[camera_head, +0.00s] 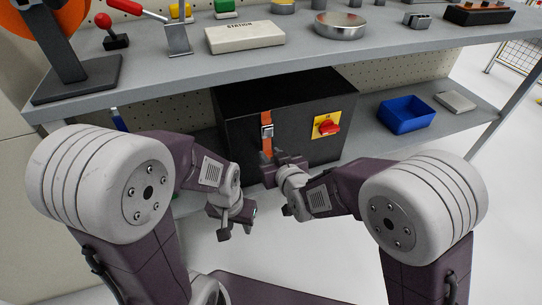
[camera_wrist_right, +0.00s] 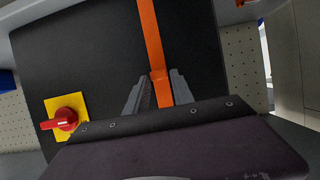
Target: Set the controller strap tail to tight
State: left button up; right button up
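The black controller box (camera_head: 290,100) stands on the lower shelf with an orange strap (camera_head: 266,117) down its front. A metal buckle (camera_head: 267,130) sits on the strap, and the orange tail hangs below it. My right gripper (camera_head: 273,160) is at the tail's lower end. In the right wrist view the strap tail (camera_wrist_right: 160,88) runs between the two fingers of my right gripper (camera_wrist_right: 160,90). The fingers look apart, with narrow gaps beside the strap; contact is hard to make out. My left gripper (camera_head: 236,230) is lower, in front of the shelf, open and empty.
A red rotary switch on a yellow plate (camera_head: 327,126) is right of the strap; it also shows in the wrist view (camera_wrist_right: 64,119). A blue bin (camera_head: 406,115) stands right of the box. The upper shelf (camera_head: 240,62) overhangs the box and holds a station block (camera_head: 245,37).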

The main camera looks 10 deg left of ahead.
grip_shut()
jog(key=shift+f, duration=0.1)
dwell(1.1)
